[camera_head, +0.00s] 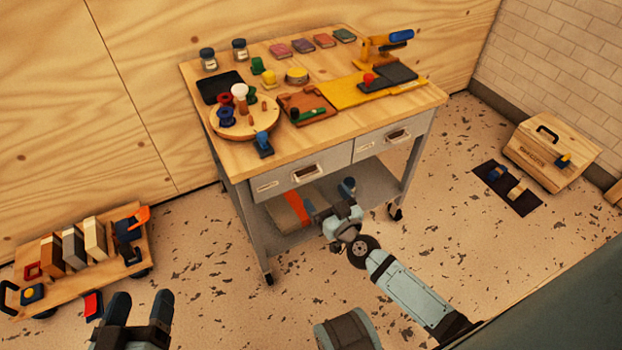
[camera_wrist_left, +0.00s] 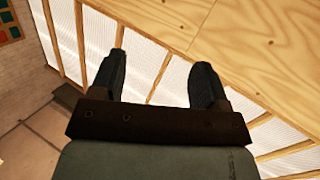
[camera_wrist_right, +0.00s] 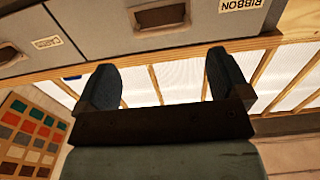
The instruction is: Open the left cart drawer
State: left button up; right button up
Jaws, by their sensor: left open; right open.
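The wooden-topped cart (camera_head: 225,165) has two grey drawers under its top, both flush and shut. The left drawer (camera_head: 332,160) has a cup-shaped handle (camera_head: 308,173) and a small label. In the right wrist view, the left drawer (camera_wrist_right: 205,18) shows its handle (camera_wrist_right: 160,15) and a label reading RIBBON. My right gripper (camera_head: 328,198) is open and empty, apart from the drawer, just below and in front of its handle. Its fingers show in the right wrist view (camera_wrist_right: 164,80). My left gripper (camera_head: 140,308) is open and empty at bottom left, far from the cart.
The right drawer (camera_head: 375,148) sits beside the left one. A lower shelf (camera_head: 370,180) lies below the drawers. A low trolley (camera_head: 100,270) stands at left and a wooden box (camera_head: 545,155) at right. Floor in front is clear.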

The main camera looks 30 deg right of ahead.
aim_at(311, 176)
jog(key=w+b, duration=0.1)
jog(key=w, duration=0.7)
jog(key=shift+a, duration=0.2)
pick_arm(q)
jog(key=shift+d+r+t+h, duration=0.2)
jog(key=shift+r+t, duration=0.1)
jog(key=shift+r, duration=0.3)
jog(key=shift+d+r+t+h, duration=0.2)
jog(key=shift+r+t, duration=0.1)
jog(key=shift+r, duration=0.25)
pick_arm(e)
jog(key=shift+w, duration=0.15)
pick_arm(q)
jog(key=shift+r, duration=0.1)
